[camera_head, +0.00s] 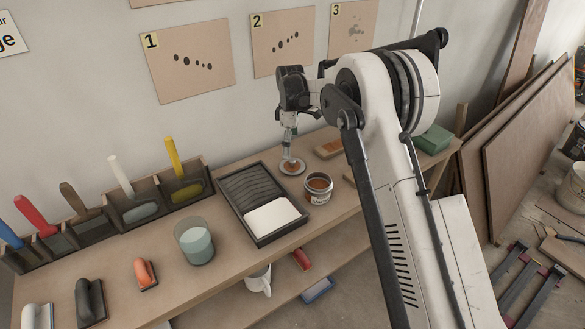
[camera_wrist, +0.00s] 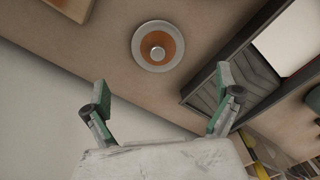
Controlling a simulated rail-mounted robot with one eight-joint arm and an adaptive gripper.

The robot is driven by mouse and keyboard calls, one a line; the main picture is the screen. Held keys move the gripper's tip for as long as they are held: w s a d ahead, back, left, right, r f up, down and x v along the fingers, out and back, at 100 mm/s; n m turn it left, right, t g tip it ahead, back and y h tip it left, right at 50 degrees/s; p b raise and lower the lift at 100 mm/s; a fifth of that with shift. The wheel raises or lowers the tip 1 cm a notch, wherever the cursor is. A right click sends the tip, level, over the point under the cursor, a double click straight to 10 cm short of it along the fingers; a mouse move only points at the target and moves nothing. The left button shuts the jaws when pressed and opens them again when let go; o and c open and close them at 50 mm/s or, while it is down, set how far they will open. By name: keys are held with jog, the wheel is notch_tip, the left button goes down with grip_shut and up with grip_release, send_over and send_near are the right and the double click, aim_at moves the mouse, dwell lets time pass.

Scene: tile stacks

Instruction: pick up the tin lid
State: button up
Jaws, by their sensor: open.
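The tin lid (camera_head: 293,168) is a small round disc with a pale rim, an orange-brown middle and a light round piece at its centre. It lies on the bench behind the open tin (camera_head: 318,188). In the wrist view the lid (camera_wrist: 146,61) lies at the upper middle, beyond my fingertips. My gripper (camera_head: 289,152) points down close above the lid in the head view. In the wrist view my gripper (camera_wrist: 161,86) is open and empty, its green-padded fingers wide apart. Whether a fingertip touches the bench cannot be told.
A dark paint tray (camera_head: 238,190) with a white area stands left of the tin. A glass jar (camera_head: 194,241) and a rack of coloured-handled tools (camera_head: 133,202) are further left. The wall is close behind.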

aim_at(292, 161)
jog(key=shift+w+d+f+b, duration=0.15)
jog(key=shift+f+b, duration=0.1)
jog(key=shift+f, duration=1.9)
jog(key=shift+s+d+f+b, duration=0.1)
jog(key=shift+f+b, duration=0.1)
jog(key=shift+f, duration=1.95)
grip_shut()
